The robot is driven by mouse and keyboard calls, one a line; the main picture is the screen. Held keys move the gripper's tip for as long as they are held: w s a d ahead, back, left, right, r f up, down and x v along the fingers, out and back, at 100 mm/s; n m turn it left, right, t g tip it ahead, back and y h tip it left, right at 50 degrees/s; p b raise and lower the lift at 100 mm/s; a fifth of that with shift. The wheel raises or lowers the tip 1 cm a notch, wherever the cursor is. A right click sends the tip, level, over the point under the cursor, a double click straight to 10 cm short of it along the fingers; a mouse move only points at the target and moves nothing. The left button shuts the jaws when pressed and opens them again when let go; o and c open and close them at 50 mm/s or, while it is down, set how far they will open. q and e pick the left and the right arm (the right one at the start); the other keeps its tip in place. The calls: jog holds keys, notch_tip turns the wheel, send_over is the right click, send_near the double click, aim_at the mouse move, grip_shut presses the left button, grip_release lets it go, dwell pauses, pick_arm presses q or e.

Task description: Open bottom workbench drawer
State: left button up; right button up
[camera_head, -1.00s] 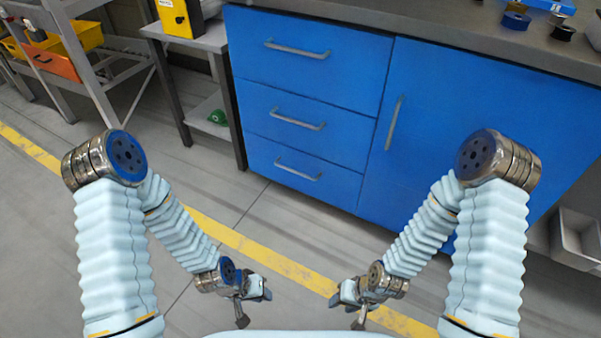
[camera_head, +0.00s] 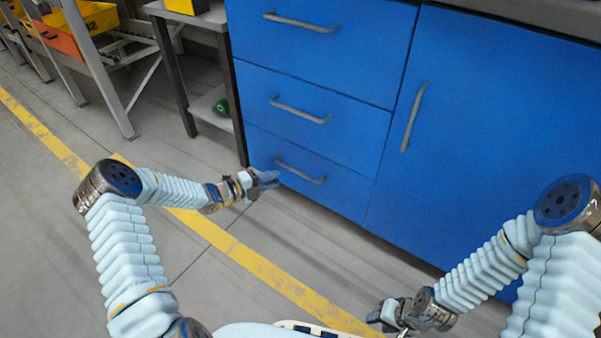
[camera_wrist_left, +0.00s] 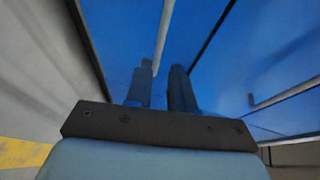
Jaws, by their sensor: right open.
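The blue workbench has three stacked drawers on its left side. The bottom drawer (camera_head: 330,195) is closed, with a grey horizontal bar handle (camera_head: 302,171). My left gripper (camera_head: 277,180) is at the left end of that handle, close to the drawer front. In the left wrist view, its two dark fingers (camera_wrist_left: 162,80) stand apart. A grey handle bar (camera_wrist_left: 164,35) lies ahead of them, nearer the left finger; I cannot tell whether they touch. My right gripper (camera_head: 378,317) is open and low, away from the workbench.
The middle drawer (camera_head: 350,122) and top drawer (camera_head: 370,40) are closed. A blue cabinet door (camera_head: 490,130) with a vertical handle is to the right. A grey side table (camera_head: 172,60) and a rack with yellow and orange bins (camera_head: 90,18) stand left. The floor before the drawers is clear.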

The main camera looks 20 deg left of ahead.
aim_at(297, 171)
pick_arm(q)
jog(key=x, duration=1)
jog(key=shift+f+b, duration=0.15)
jog(key=shift+b, duration=0.25)
grip_shut()
jog(key=shift+s, duration=0.1)
